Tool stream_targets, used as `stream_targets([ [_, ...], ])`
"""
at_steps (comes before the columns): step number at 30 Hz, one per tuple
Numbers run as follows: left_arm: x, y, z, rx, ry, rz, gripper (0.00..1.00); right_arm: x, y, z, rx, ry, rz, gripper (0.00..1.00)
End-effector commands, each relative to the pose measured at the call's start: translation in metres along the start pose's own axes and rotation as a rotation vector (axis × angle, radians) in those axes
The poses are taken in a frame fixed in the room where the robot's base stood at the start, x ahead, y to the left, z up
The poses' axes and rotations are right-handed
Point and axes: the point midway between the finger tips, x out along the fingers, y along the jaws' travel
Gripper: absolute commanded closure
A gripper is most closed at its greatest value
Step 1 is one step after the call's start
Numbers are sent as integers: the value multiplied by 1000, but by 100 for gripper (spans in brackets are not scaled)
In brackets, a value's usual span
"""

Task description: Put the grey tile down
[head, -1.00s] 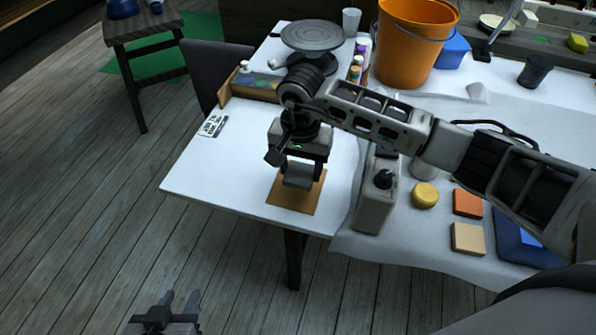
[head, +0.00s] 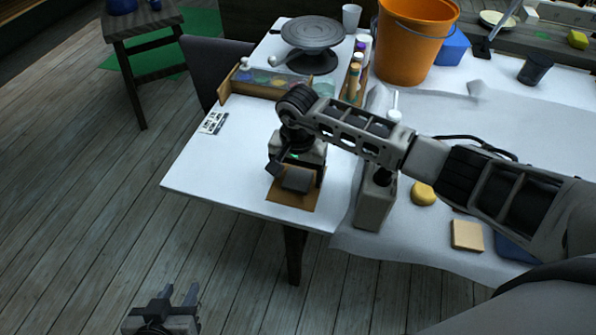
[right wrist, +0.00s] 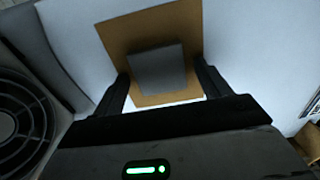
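The grey tile (head: 298,180) lies on the brown square board (head: 292,202) near the white table's front edge. In the right wrist view the tile (right wrist: 158,70) lies on the near part of the board (right wrist: 150,28), between my right fingers. My right gripper (head: 298,174) is low over the board, pointing down. Its fingers (right wrist: 162,82) are apart, one on each side of the tile, with a visible gap on the right side. My left gripper (head: 178,292) is open and empty, in front of the table over the floor.
A grey upright device (head: 375,200) stands just right of the board. A yellow round piece (head: 422,194) and a tan block (head: 467,235) lie further right. Behind are a paint box (head: 270,82), a turntable (head: 312,35) and an orange bucket (head: 415,45). The table left of the board is clear.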

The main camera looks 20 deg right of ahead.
Motion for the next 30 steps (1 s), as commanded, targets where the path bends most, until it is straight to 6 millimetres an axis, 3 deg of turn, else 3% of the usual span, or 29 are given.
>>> stream_targets([
  [12, -5, 1, -3, 0, 2, 2, 64, -11, -1, -1, 0, 2, -3, 24],
  [24, 2, 1, 9, -1, -10, 4, 64, -92, -1, -1, -1, 4, -3, 24],
  [30, 2, 2, 5, 0, -1, 7, 64, -117, 0, -1, 1, 1, -1, 24],
])
